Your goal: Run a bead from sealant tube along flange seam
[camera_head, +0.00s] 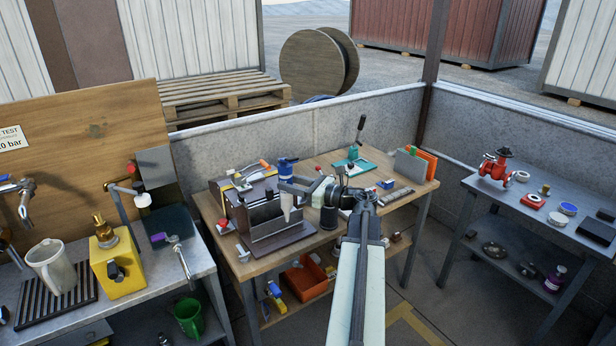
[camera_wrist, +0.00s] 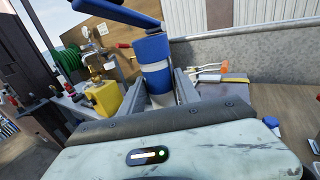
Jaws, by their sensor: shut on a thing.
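The sealant tube (camera_head: 287,164) is blue with a pale tapered lower end, held upright above the wooden workbench. In the wrist view the blue tube (camera_wrist: 153,55) stands between my two fingers, with a white band low on it. My gripper (camera_head: 287,187) is shut on the tube. Below it is a dark grey block with a flat plate (camera_head: 285,238); the pale tip is in front of it, and I cannot tell whether they touch. A red flanged valve (camera_head: 495,166) stands on the right-hand table. I cannot make out a flange seam or any bead.
The wooden bench (camera_head: 325,160) is crowded with tools, a teal-based lever press (camera_head: 352,163) and upright folders (camera_head: 415,163). The left steel bench holds a yellow block (camera_head: 118,268) and a mug (camera_head: 52,265). Bare floor lies between the wooden bench and right-hand table.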

